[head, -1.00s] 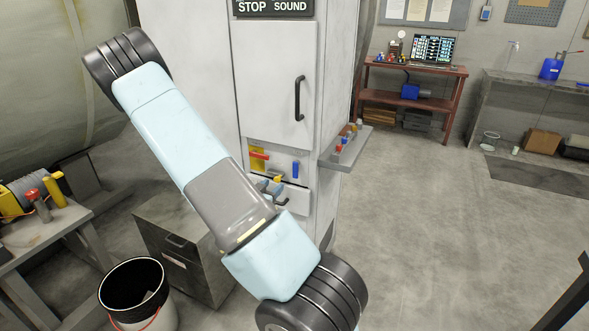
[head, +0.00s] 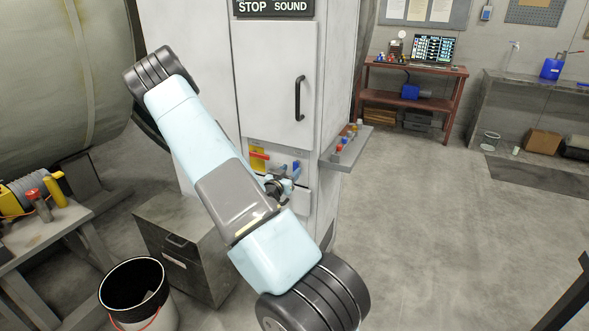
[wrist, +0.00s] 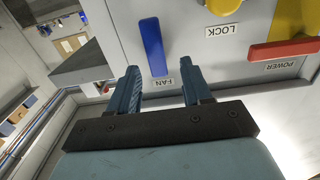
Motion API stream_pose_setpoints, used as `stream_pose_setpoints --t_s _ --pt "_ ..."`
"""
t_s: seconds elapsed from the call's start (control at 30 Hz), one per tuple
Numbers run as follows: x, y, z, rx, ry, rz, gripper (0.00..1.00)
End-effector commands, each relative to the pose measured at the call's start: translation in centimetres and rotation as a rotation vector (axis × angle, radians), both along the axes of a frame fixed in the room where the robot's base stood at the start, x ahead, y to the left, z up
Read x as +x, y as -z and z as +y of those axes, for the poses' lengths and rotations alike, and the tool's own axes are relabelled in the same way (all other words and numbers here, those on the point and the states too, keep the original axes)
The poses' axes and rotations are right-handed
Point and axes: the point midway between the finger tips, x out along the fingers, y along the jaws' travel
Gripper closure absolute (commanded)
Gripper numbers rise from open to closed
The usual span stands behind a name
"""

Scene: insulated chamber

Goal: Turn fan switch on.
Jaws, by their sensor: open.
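The fan switch is a blue lever (wrist: 152,46) on a pale panel, beside a label reading FAN (wrist: 163,82) in the wrist view. In the head view the blue lever (head: 296,167) shows on the cabinet front, partly behind my gripper. My gripper (wrist: 162,72) is open and empty, with one finger to each side of the FAN label and the lever's near end. The lever lies ahead, between the lines of the fingers, nearer the left one. I cannot tell whether the fingers touch the panel or lever.
The red POWER handle (wrist: 283,49) and the yellow LOCK part (wrist: 223,6) sit to the right of the lever in the wrist view. A side shelf (head: 347,145) with small items juts from the cabinet. A grey drawer unit (head: 183,250) and a bucket (head: 135,290) stand below left.

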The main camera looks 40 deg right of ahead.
Motion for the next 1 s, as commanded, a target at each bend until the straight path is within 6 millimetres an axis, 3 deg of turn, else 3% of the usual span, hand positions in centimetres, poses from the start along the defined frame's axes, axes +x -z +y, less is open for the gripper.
stream_pose_setpoints --t_s 0.23,0.6,1.0 --pt "0.9 0.0 -2.4 0.0 0.002 0.001 0.51" --pt "1.1 0.0 -2.7 0.0 0.001 0.0 0.51" --pt "1.1 0.0 -2.7 0.0 0.0 0.0 0.88"
